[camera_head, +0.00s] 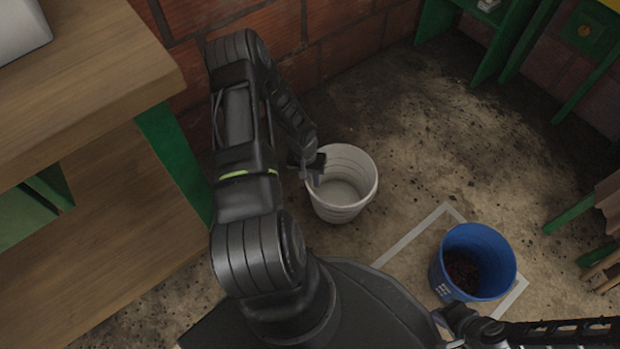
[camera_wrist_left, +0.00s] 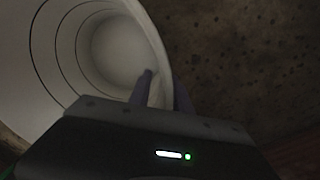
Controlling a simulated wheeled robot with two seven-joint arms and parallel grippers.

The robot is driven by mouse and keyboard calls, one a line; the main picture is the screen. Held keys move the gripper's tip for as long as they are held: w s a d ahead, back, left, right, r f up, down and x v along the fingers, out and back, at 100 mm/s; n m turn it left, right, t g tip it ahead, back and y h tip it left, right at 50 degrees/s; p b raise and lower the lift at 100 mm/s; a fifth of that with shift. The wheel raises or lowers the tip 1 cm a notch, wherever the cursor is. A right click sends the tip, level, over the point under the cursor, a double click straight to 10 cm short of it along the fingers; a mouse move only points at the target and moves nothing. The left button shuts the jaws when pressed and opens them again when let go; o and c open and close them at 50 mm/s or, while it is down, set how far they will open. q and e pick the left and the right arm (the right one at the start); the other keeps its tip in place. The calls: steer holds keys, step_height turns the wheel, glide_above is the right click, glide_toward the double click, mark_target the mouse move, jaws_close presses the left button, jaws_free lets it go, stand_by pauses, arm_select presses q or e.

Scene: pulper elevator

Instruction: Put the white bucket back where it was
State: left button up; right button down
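The white bucket (camera_head: 343,205) stands upright and looks empty, near the middle of the head view. Whether its base touches the floor is hard to tell. My left gripper (camera_head: 316,168) is at its left rim. In the left wrist view, the bucket (camera_wrist_left: 45,70) fills the left side. There my left gripper (camera_wrist_left: 163,92) has one finger inside and one outside the wall, close together, and looks shut on the rim. My right gripper (camera_head: 452,315) is low in the head view, by the lower left side of the blue bucket; its finger opening is unclear.
The blue bucket (camera_head: 437,272) holds dark contents and stands at a pale marked outline (camera_head: 412,236) on the floor. A wooden bench (camera_head: 95,55) is at left, a brick wall (camera_head: 345,25) behind. Green frames (camera_head: 500,45) stand at back right. Stained floor (camera_head: 450,130) between is clear.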

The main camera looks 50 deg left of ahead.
arm_select(q)
steer(key=shift+r, duration=0.1)
step_height(320, 180, up, 12)
steer(key=a+p, duration=0.1)
steer(key=p, duration=0.4)
steer(key=shift+s+p, duration=0.3)
stand_by(0.4)
steer(key=w+d+m+t+h, duration=0.1)
steer(key=w+d+m+h, duration=0.15)
steer(key=d, duration=2.15)
steer(key=s+d+r+m, duration=0.2)
steer(key=s+d, duration=0.7)
steer(key=d, duration=0.2)
steer(key=shift+s+d+r, duration=0.15)
steer(key=shift+s+d, duration=0.05)
